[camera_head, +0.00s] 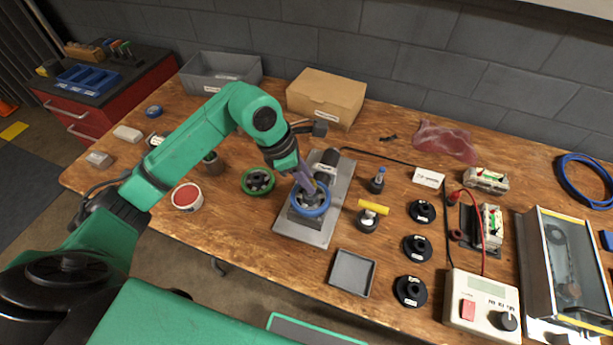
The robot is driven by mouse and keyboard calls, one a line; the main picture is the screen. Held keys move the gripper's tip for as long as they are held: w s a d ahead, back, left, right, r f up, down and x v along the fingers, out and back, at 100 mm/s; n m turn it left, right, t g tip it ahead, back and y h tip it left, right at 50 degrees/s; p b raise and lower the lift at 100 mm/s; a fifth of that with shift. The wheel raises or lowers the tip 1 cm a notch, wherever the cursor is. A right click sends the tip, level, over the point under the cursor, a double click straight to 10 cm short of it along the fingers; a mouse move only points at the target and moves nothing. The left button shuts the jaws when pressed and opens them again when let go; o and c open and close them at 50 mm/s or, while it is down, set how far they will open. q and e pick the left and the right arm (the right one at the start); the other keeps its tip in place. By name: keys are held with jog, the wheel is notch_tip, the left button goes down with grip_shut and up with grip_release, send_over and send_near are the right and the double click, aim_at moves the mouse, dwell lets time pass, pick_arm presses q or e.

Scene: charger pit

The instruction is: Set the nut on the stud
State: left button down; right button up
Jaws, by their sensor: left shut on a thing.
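My left gripper (312,188) reaches down over a blue-ringed round part (322,209) on a grey metal plate (293,229). Its purple-grey fingers are shut, with their tips at the middle of the ring. The nut is hidden or too small to make out between the fingertips. The stud cannot be made out either; the fingers cover the middle of the blue-ringed part. I cannot tell whether the nut touches a stud. My right gripper is not in view.
A green-ringed part (258,181) lies left of the plate. A square grey tray (352,272), a yellow-handled tool (373,207) and black discs (417,248) are to the right. A cardboard box (326,97) and grey bin (221,72) stand behind. Bare wood lies left of the plate's front.

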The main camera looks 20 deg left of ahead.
pick_arm(q)
jog(key=shift+f+b, duration=1.1)
jog(key=shift+f, duration=0.2)
jog(key=c, duration=0.5)
grip_release()
jog(key=shift+c, duration=0.2)
jog(key=b+v, duration=0.1)
jog(key=v, duration=1.3)
jog(key=shift+r, duration=0.35)
